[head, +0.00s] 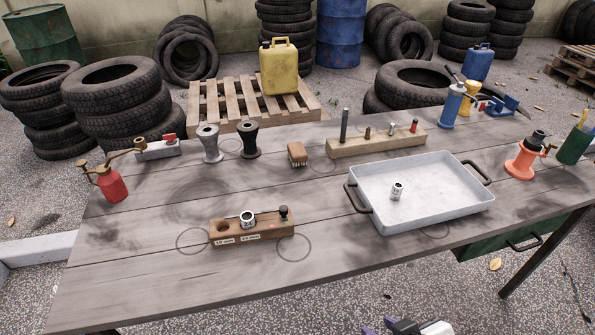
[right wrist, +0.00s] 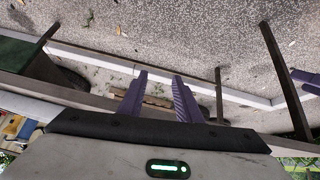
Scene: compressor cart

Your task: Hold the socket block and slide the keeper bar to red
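The wooden socket block (head: 228,239) stands near the front left of the table, with two labels on its front face. A small red mark shows on the block just left of the knob. My right gripper (head: 380,326) is at the bottom edge, in front of the table and away from the block. In the right wrist view its purple fingers (right wrist: 157,95) are apart and empty.
A grey tray (head: 451,213) holding another socket (head: 397,191) lies right of the block. Behind are a wooden rack with pegs (head: 376,144), a brush (head: 297,153), two spools and a red oil can (head: 112,186). The table around the block is clear.

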